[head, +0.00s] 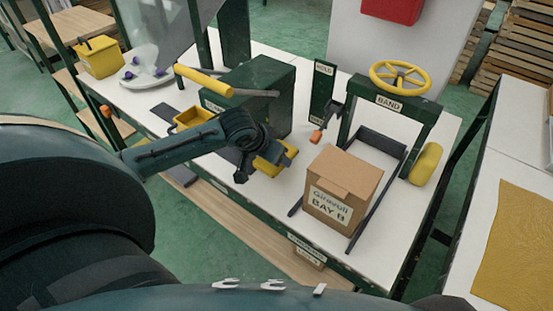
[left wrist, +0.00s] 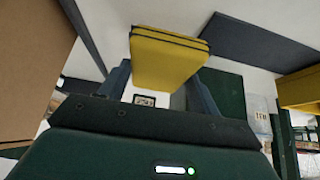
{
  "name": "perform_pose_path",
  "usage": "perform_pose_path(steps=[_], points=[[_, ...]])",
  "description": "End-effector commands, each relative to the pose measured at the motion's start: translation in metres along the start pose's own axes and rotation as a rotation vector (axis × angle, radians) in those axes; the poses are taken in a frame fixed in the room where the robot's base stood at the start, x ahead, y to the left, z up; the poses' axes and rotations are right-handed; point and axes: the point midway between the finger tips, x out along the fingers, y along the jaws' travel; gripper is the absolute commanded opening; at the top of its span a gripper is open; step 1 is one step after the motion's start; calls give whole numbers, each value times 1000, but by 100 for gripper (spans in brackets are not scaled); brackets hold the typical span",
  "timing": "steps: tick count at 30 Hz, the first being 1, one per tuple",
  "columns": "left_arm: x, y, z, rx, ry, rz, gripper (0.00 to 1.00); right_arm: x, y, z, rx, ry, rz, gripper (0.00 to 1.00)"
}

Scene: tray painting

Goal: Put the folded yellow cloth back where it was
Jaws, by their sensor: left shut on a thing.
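The folded yellow cloth (head: 273,160) is a small thick block with dark lines along its edge. In the left wrist view the cloth (left wrist: 168,62) sits between the two fingers of my left gripper (left wrist: 160,88), which is shut on it. In the head view my left gripper (head: 258,162) is over the white bench, left of the cardboard box, and partly covers the cloth. I cannot tell whether the cloth touches the bench. A dark flat pad (left wrist: 262,45) lies beside the cloth in the left wrist view. My right gripper is not in view.
A cardboard box (head: 341,188) stands between dark rails at the right. A yellow bin (head: 194,117) and a green machine with a yellow-handled lever (head: 203,80) stand behind my left arm. A green frame with a yellow wheel (head: 400,77) stands further right.

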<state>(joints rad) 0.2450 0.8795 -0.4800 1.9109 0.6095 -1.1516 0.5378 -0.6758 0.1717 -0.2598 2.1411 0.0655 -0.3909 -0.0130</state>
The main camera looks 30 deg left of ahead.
Motion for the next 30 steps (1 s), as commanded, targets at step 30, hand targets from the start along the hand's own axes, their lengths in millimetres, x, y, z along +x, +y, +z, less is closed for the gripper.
perform_pose_path(steps=[30], points=[[40, 0, 7, 1, -1, -1, 78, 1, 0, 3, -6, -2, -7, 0]])
